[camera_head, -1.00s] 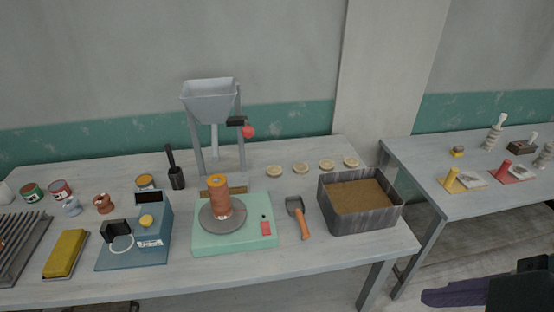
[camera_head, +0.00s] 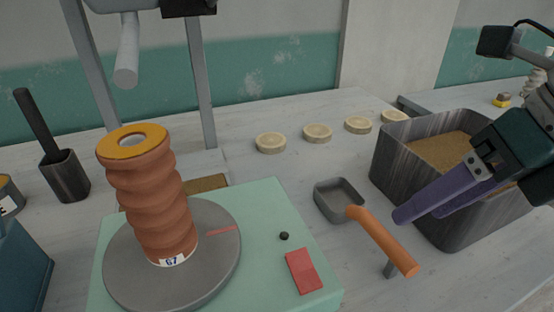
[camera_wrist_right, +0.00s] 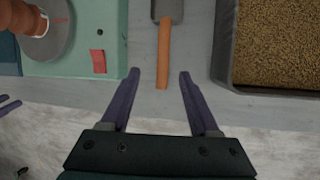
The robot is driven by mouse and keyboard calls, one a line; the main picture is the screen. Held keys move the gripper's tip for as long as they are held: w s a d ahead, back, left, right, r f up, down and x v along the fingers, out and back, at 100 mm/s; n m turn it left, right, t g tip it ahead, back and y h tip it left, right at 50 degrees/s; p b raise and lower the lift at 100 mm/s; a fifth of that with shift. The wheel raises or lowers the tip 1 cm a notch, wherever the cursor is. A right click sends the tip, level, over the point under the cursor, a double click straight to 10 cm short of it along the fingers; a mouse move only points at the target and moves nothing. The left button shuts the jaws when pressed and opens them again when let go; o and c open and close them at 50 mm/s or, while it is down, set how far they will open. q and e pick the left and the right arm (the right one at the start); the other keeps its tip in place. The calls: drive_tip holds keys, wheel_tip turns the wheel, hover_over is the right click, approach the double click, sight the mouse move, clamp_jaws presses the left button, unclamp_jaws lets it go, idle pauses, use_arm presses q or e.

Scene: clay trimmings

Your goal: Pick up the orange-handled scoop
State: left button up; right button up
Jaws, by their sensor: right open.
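The scoop lies on the table with its grey pan (camera_head: 338,199) toward the back and its orange handle (camera_head: 383,240) pointing to the front right. A small grey post shows under the handle's end. My right gripper (camera_head: 418,214) is open and empty, just right of the handle in the head view. In the right wrist view the handle (camera_wrist_right: 163,60) points toward me, and its end lies between the open fingertips (camera_wrist_right: 159,75); I cannot tell their height above it. Purple finger parts, seemingly my left gripper's (camera_wrist_right: 8,104), show at the left edge there.
A grey bin (camera_head: 455,225) of brown grains stands close right of the scoop, partly behind my right gripper. A green wheel base (camera_head: 260,240) with a ridged clay cylinder (camera_head: 150,200) stands left. Several pale discs (camera_head: 318,133) lie behind. Table in front of the scoop is clear.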

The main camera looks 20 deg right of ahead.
sight(383, 228)
use_arm(q)
drive_tip(key=shift+f+b, duration=0.35)
drive_tip(key=shift+f, duration=0.45)
use_arm(e)
drive_tip(key=shift+n, duration=0.3)
drive_tip(key=x, duration=0.5)
drive_tip(key=shift+d+f, duration=0.1)
drive_tip(key=shift+d, duration=0.1)
use_arm(q)
drive_tip(key=shift+f+b, duration=0.35)
use_arm(e)
drive_tip(key=shift+w+x, duration=0.2)
drive_tip(key=shift+x, duration=1.15)
drive_tip(key=shift+w+x, duration=0.2)
drive_tip(key=shift+x, duration=1.15)
clamp_jaws()
